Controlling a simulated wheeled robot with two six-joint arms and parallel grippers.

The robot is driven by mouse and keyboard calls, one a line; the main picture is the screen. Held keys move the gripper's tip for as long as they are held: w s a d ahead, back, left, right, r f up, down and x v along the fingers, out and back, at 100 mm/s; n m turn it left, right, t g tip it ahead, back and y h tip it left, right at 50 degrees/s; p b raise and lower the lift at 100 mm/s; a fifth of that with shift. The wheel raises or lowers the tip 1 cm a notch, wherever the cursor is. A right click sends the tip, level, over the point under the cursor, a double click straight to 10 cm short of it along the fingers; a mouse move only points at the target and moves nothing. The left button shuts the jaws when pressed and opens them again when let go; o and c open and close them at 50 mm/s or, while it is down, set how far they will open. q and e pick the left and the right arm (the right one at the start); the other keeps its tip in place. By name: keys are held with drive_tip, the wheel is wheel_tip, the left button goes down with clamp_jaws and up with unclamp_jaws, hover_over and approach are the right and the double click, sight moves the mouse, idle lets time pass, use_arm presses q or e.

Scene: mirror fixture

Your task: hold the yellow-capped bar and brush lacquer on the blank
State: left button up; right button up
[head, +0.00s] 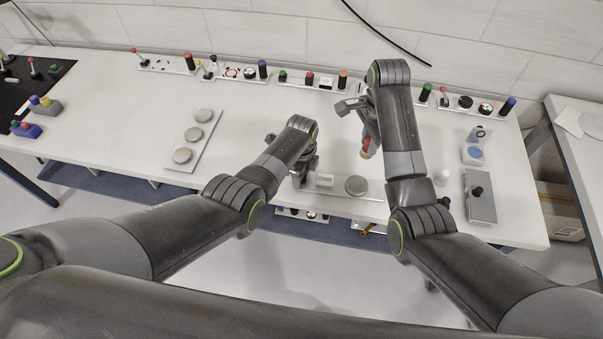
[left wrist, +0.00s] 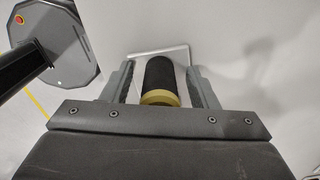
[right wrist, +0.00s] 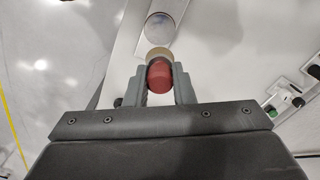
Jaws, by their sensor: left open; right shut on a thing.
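The bar shows in the left wrist view as a black cylinder (left wrist: 159,74) with a yellow cap (left wrist: 159,97) at its near end. My left gripper (head: 304,178) has its fingers on both sides of the bar, open, with gaps showing. In the head view my left arm hides the bar. My right gripper (head: 365,133) is shut on the red brush (head: 366,143), which also shows in the right wrist view (right wrist: 159,76) with a tan tip. The blank, a round grey disc (head: 356,185), lies on a pale plate below the brush; the tip appears apart from it.
To the right are a grey box with a black knob (head: 480,207) and a blue-topped dish (head: 474,153). A tray of three discs (head: 187,163) lies left. Button panels (head: 230,72) line the back. The table between is clear.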

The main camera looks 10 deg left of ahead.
use_arm(q)
drive_tip(key=shift+f, duration=0.1)
clamp_jaws()
idle(0.4)
idle(0.8)
